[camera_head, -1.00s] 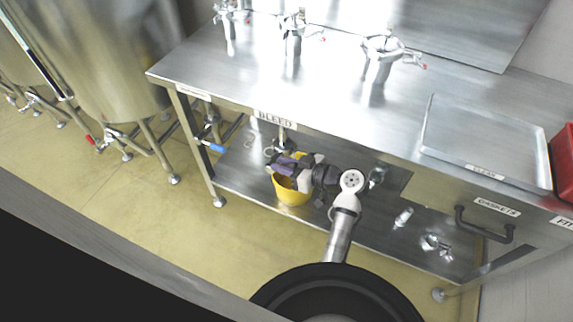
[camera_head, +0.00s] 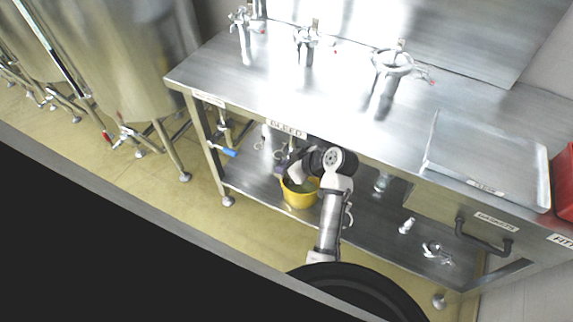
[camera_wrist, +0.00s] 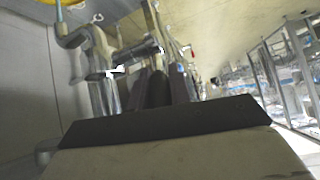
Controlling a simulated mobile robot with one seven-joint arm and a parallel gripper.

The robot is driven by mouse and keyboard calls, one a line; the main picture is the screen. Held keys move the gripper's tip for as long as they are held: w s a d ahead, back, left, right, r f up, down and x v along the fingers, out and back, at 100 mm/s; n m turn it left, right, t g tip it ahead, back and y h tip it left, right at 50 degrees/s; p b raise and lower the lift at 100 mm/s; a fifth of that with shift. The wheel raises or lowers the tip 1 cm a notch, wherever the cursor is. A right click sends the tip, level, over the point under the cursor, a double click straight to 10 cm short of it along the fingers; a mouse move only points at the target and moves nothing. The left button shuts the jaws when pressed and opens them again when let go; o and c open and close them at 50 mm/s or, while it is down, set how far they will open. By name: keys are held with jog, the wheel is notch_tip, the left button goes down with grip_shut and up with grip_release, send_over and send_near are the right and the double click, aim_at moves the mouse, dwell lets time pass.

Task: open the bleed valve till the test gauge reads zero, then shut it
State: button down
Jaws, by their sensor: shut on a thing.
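The BLEED label (camera_head: 286,128) is on the bench's front edge. My gripper (camera_head: 282,168) is below it, above the yellow bucket (camera_head: 300,196). In the wrist view, metal pipework with a short cross-piece (camera_wrist: 138,52) lies just ahead of my dark fingers (camera_wrist: 168,88), and I take it for the bleed valve. My gripper is shut on what seems to be its handle; the contact is too blurred to see clearly. The valve body is mostly hidden by my arm in the head view. I cannot pick out the test gauge or its reading.
Several clamped fittings with red-tipped levers (camera_head: 392,66) stand on the steel bench (camera_head: 340,100). A blue-handled valve (camera_head: 223,150) is by the left leg. Loose fittings (camera_head: 437,252) lie on the lower shelf.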

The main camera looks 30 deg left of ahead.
jog(key=c, duration=1.3)
grip_release()
jog(key=shift+d, duration=0.1)
jog(key=shift+d+r+b, duration=0.15)
jog(key=shift+d+b, duration=0.1)
jog(key=shift+b, duration=0.2)
jog(key=s+d+b, duration=0.1)
jog(key=d+b, duration=0.1)
jog(key=d, duration=1)
jog(key=shift+s+r+b, duration=0.2)
jog(key=shift+s+b, duration=0.2)
